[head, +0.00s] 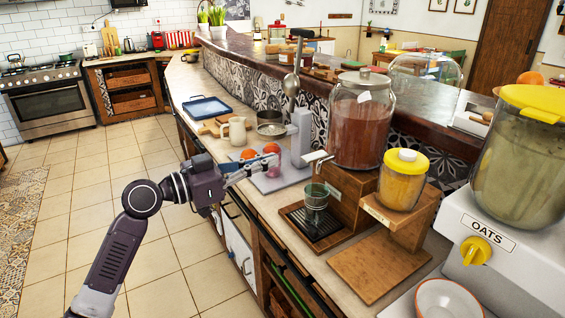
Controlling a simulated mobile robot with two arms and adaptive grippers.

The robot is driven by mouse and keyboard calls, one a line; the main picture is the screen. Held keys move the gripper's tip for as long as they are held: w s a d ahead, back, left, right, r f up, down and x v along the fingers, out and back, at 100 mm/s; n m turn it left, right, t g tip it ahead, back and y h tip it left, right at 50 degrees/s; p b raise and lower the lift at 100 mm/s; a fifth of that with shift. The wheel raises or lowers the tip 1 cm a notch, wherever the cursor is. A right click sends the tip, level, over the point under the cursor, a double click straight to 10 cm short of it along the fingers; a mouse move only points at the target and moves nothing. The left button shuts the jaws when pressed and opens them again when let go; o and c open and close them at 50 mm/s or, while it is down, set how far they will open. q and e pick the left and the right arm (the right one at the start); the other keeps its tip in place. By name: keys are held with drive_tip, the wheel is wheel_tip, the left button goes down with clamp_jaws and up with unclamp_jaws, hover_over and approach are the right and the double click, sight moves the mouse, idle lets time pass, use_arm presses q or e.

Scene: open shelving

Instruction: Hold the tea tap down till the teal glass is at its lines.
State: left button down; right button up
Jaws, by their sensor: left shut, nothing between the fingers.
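The tea dispenser (362,128) is a large lidded glass jar of reddish-brown tea on a wooden stand. Its metal tap (318,160) points left over the teal glass. The teal glass (316,198) stands upright on a black drip tray (300,218) below the tap. Its lines and its level are too small to make out. My left gripper (268,163) is shut and empty, left of the tap and apart from it. Its fingertips overlap a pinkish glass in the picture; I cannot tell whether they touch. My right gripper is not in view.
A yellow-lidded jar (403,182) on a wooden stand is right of the tea. An oats dispenser (520,160) and a white bowl (448,300) stand at front right. Oranges (248,154), a cream jug (236,131) and a blue tray (207,110) lie behind my gripper.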

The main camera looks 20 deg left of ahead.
use_arm(q)
drive_tip(key=shift+v, duration=1.25)
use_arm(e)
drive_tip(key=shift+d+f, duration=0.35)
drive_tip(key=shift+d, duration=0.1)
use_arm(q)
drive_tip(key=shift+w, duration=0.1)
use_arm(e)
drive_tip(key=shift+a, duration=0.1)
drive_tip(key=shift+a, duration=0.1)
use_arm(q)
drive_tip(key=shift+a, duration=0.1)
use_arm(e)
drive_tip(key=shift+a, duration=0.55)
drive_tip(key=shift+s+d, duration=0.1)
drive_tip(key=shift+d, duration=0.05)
